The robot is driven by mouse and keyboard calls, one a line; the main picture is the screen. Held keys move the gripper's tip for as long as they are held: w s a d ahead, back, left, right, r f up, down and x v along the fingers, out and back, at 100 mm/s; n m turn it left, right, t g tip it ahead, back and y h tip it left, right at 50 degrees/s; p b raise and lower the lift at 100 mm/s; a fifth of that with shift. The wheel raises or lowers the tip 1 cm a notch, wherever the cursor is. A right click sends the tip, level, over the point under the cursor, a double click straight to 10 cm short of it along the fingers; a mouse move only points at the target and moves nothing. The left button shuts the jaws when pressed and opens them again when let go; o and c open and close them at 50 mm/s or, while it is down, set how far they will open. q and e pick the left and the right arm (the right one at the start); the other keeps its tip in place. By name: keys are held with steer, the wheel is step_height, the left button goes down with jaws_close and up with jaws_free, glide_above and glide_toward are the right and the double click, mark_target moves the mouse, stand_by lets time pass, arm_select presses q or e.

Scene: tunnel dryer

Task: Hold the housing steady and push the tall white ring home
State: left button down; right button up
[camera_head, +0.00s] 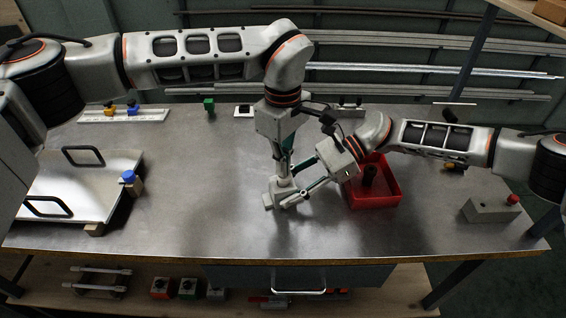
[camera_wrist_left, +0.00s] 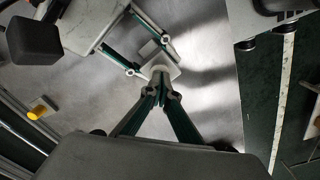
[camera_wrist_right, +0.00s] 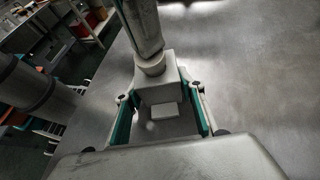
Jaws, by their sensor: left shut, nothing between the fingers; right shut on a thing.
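The housing (camera_wrist_right: 158,88) is a pale grey block on the bench; it also shows in the head view (camera_head: 272,200). My right gripper (camera_wrist_right: 159,95) is shut on it, one finger along each side. A pale round piece, apparently the tall white ring (camera_wrist_right: 151,64), sits upright on top of the housing. My left gripper (camera_head: 284,177) points straight down over it, shut and empty. In the left wrist view its closed fingertips (camera_wrist_left: 161,88) are at the ring, seemingly touching it. The fingertips cover much of the ring, so how deep it sits cannot be told.
A red bin (camera_head: 386,202) with a dark cylinder (camera_head: 369,175) stands under my right forearm. A grey box with a red button (camera_head: 489,211) is at the right. A handled metal tray (camera_head: 75,190) and a blue-capped object (camera_head: 132,183) are at the left. The front middle bench is clear.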

arm_select(q)
steer(key=shift+f, duration=0.1)
step_height(320, 180, up, 15)
arm_select(e)
steer(key=o, duration=1.1)
stand_by(0.3)
